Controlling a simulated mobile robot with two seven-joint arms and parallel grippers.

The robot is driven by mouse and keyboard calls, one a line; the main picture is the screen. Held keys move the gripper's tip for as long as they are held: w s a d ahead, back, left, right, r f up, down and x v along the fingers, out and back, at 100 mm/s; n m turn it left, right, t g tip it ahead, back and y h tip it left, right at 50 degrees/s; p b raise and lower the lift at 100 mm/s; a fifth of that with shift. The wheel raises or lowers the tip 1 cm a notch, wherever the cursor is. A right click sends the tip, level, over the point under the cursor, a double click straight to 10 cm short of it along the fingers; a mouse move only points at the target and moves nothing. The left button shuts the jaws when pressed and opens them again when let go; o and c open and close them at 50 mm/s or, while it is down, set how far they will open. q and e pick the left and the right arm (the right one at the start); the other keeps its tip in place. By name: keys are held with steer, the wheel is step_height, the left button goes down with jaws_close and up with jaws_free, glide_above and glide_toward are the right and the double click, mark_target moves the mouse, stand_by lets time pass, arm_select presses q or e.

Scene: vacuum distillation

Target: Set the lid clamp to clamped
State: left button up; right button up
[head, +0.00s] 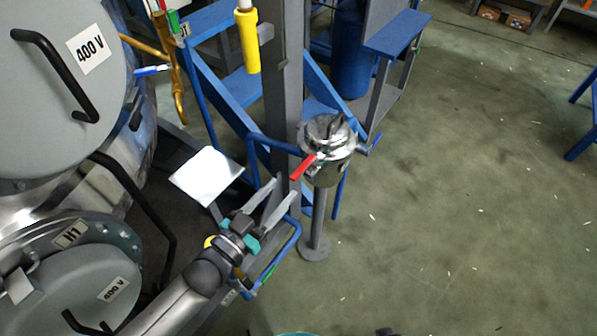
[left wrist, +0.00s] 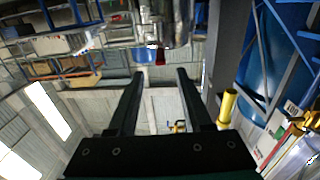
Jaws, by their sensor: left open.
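The lid clamp shows as a red lever (head: 303,167) on the side of a shiny steel vessel (head: 327,150), which stands on a grey post. The lever slants down to the left in the head view. In the left wrist view the red lever (left wrist: 160,57) is foreshortened below the steel vessel (left wrist: 168,20), just beyond the fingertips and between them. My left gripper (head: 284,188) is open and empty, to the lower left of the lever and apart from it. Its two fingers (left wrist: 160,73) are spread. My right gripper does not show.
A grey column (head: 284,90) and blue frame (head: 228,85) stand behind and left of the vessel. A blue rail (head: 287,243) runs close beside my left gripper. Large grey covers (head: 60,150) fill the left. The green floor on the right is mostly clear.

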mark_target(291, 179)
arm_select(q)
steer(key=b+x, duration=0.1)
steer(key=x, duration=0.5)
steer(key=shift+b, duration=0.3)
steer(key=shift+x, duration=0.85)
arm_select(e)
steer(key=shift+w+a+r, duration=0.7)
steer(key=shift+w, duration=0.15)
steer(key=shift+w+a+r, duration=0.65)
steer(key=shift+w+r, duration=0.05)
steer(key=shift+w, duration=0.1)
arm_select(q)
jaws_close()
